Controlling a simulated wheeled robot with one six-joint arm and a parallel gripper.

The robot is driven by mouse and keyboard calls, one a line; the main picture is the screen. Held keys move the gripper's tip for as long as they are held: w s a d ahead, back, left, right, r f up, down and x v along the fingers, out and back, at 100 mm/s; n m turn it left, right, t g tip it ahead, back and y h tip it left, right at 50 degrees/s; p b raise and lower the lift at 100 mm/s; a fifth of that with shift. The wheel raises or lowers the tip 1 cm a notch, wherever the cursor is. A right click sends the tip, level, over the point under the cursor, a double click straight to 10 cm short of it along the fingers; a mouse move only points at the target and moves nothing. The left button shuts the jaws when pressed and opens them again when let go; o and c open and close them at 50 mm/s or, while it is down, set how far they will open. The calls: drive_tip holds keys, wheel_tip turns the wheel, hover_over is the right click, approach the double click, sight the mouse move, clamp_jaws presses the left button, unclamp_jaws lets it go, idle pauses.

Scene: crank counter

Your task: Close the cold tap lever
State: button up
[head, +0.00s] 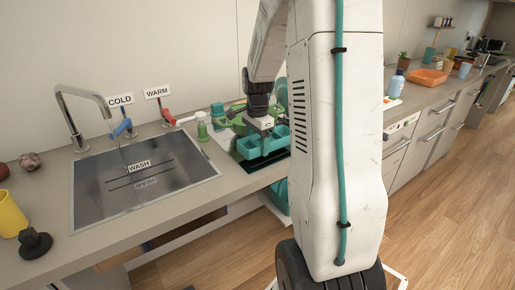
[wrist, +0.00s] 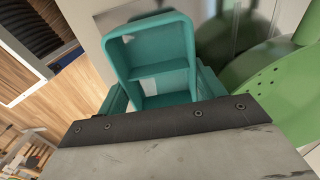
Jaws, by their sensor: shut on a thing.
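The cold tap lever (head: 123,128) is blue and stands behind the sink, under a COLD sign (head: 120,101). The tap (head: 72,118) is a curved metal spout, and a thin pale line below its mouth looks like running water. My gripper (head: 263,133) is well to the right of the lever, over the counter beside the sink. It is shut on a teal container (head: 262,149) with two compartments. The container also fills the middle of the wrist view (wrist: 158,62). The lever is not in the wrist view.
The red warm lever (head: 168,116) is right of the cold one, with a green bottle (head: 202,128) nearby. The sink (head: 145,185) is marked WASH. A yellow cup (head: 10,214) and a dark knob-like thing (head: 35,243) stand at left. Green dishes (wrist: 275,85) are close to my gripper.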

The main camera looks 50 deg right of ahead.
drive_tip(key=shift+f, duration=1.1)
drive_tip(key=shift+f, duration=0.2)
drive_tip(key=o, duration=0.7)
drive_tip(key=shift+o, duration=0.2)
